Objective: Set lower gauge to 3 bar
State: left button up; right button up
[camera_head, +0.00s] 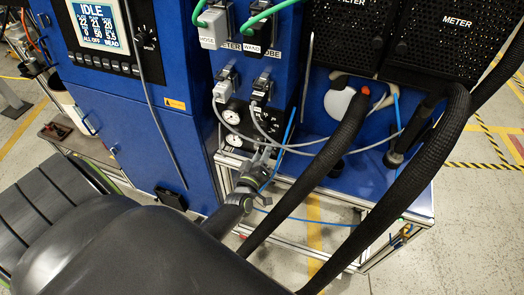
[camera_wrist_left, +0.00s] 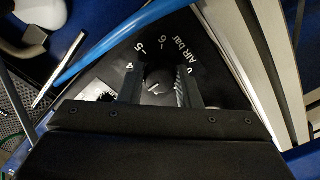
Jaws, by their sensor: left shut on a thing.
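My left gripper (camera_head: 264,155) reaches the lower part of the blue cabinet, at the panel right of the gauges. In the left wrist view its two fingers (camera_wrist_left: 161,90) stand on either side of a black knob (camera_wrist_left: 159,78), shut on it. The knob has a white mark and sits on a black plate printed "AIR bar" with numbers, of which 4, 5 and 6 can be read. The lower gauge (camera_head: 234,140) is a small white dial below the upper gauge (camera_head: 235,115). Their needles are too small to read. My right gripper is out of view.
A blue hose (camera_wrist_left: 105,45) crosses the plate close to the gripper. Grey cables (camera_head: 300,148) loop around the panel in the head view. Thick black hoses (camera_head: 340,140) hang to the right. A display (camera_head: 97,22) reading IDLE is at upper left.

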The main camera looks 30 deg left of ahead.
pick_arm(q)
jog(key=o, duration=0.9)
jog(key=shift+o, duration=0.2)
jog(key=b+v, duration=0.5)
jog(key=v, duration=1.2)
jog(key=shift+s, duration=0.25)
jog(key=shift+f, duration=0.2)
jog(key=s+d+f+m+g+h, duration=0.1)
jog(key=s+f+m+g+h, duration=0.2)
jog(key=f, duration=0.9)
jog(key=s+f+m+g, duration=0.3)
jog(key=s+f+g, duration=0.15)
jog(key=f, duration=0.75)
jog(key=s+a+f+m+g, duration=0.1)
jog(key=s+f+m+g, duration=0.1)
jog(key=s+f+g, duration=0.2)
jog(key=s+a+f+m+g, duration=0.2)
jog(key=s+f, duration=0.8)
jog(key=s, duration=0.6)
jog(key=m+g, duration=0.1)
jog(key=g, duration=0.1)
jog(key=shift+s+f+g, duration=0.35)
jog(key=shift+s, duration=0.05)
